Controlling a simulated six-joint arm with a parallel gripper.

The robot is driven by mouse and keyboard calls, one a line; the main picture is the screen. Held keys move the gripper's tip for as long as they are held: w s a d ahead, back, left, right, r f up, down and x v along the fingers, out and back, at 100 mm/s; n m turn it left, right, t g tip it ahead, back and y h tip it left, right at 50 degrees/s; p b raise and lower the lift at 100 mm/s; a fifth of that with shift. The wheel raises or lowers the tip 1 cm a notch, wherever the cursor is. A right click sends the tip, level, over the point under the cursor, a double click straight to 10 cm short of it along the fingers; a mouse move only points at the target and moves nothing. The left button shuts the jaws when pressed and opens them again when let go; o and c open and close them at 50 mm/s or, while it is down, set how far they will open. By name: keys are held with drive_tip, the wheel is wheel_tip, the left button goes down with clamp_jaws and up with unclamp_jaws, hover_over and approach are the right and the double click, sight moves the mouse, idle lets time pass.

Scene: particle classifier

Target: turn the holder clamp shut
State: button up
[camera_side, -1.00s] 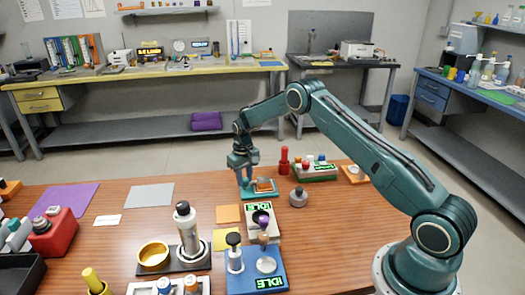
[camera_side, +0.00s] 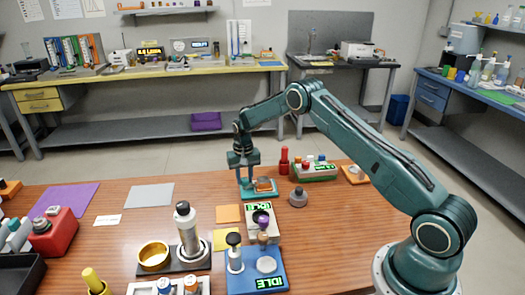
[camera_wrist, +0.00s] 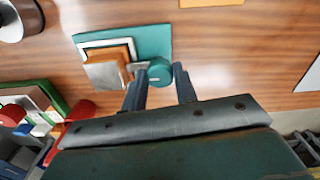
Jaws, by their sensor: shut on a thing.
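The holder (camera_side: 262,193) is a small teal plate on the wooden table. The clamp is a round teal knob (camera_wrist: 160,70) at the plate's edge, beside the frame. My gripper (camera_side: 247,181) points straight down at the holder's left side. In the wrist view its two fingers (camera_wrist: 159,78) stand on either side of the knob and are shut on it. Whether the clamp presses on the piece cannot be told.
A grey weight-like object (camera_side: 298,197) and a red bottle (camera_side: 284,160) stand right of the holder. An orange square (camera_side: 228,213) lies in front.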

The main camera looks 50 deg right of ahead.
sight(244, 179)
drive_tip(key=o, duration=1)
wheel_tip(244, 179, up, 14)
drive_tip(key=shift+f, duration=0.1)
idle(0.5)
